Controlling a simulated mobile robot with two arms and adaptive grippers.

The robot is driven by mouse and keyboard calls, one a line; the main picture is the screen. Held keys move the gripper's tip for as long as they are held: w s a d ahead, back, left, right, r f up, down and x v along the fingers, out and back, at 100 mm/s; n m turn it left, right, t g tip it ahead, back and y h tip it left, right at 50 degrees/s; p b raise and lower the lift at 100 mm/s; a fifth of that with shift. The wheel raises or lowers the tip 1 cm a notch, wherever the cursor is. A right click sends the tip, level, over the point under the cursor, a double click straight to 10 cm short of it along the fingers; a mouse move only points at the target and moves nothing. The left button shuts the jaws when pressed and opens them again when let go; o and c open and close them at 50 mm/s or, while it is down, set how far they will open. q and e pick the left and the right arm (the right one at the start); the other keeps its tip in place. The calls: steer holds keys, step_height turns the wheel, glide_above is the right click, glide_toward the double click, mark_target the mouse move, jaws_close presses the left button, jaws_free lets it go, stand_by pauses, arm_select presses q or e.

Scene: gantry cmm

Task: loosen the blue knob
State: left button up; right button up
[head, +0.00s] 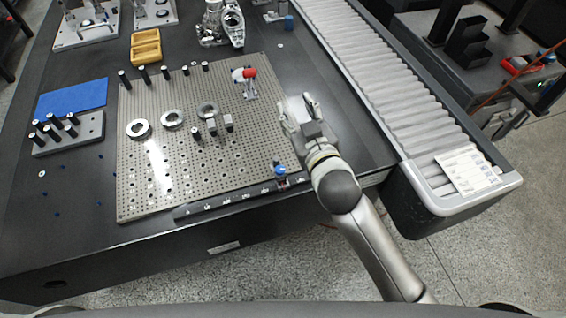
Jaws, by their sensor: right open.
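A small blue knob (279,170) sits near the front right corner of the perforated fixture plate (165,190), by a dark rail along its front edge. My right gripper (297,104) is open and empty. It appears beyond the knob, just off the plate's right edge, with its fingers pointing away from me. Its arm comes up from the lower right and passes to the right of the knob. The knob is not hidden and appears apart from the gripper. My left gripper is not in view.
A red-tipped toggle clamp (248,75) stands at the plate's back right. Several metal rings and black-topped pins stand on the plate. A roller conveyor (360,75) runs along the right. A yellow tray (146,46) and blue mat (72,98) lie farther left.

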steer(key=s+a+r+n+y, duration=0.3)
steer(key=a+r+n+y, duration=0.75)
steer(key=a+r, duration=0.45)
steer(key=s+a+r+n+g+y, duration=0.2)
steer(key=s+a+n+g+y, duration=0.3)
steer(key=s+a+n+g, duration=0.85)
steer(key=n+g+h, duration=0.2)
steer(key=n+h, duration=0.6)
steer(key=h, duration=1.2)
glide_toward(280, 169)
step_height(280, 169, down, 8)
steer(key=shift+w+f+p, duration=0.1)
steer(key=shift+f+p, duration=0.1)
steer(key=shift+p, duration=0.45)
